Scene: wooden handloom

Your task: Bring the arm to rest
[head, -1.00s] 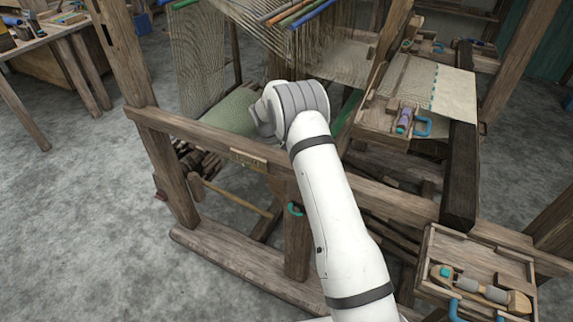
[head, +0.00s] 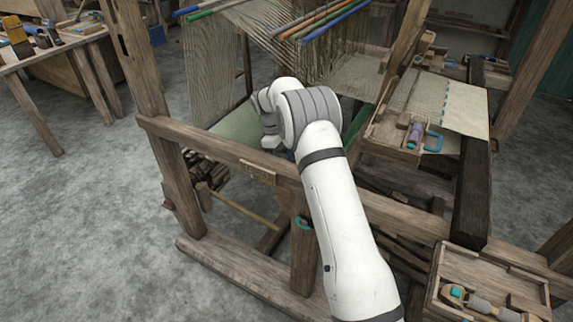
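My white arm rises from the bottom of the head view and reaches over the front rail of the wooden handloom (head: 225,147). Its grey-banded wrist joint is bent toward the left, above the green cloth area inside the frame. The outer end of the arm is hidden behind this joint, so my gripper's fingers do not show. I cannot see whether it holds anything.
A tray (head: 395,150) with a purple spool (head: 414,134) sits on the loom's right side, beside the woven cloth (head: 465,107). A second tray (head: 437,290) holds tools at the lower right. A workbench (head: 45,58) stands at the upper left. The floor at left is clear.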

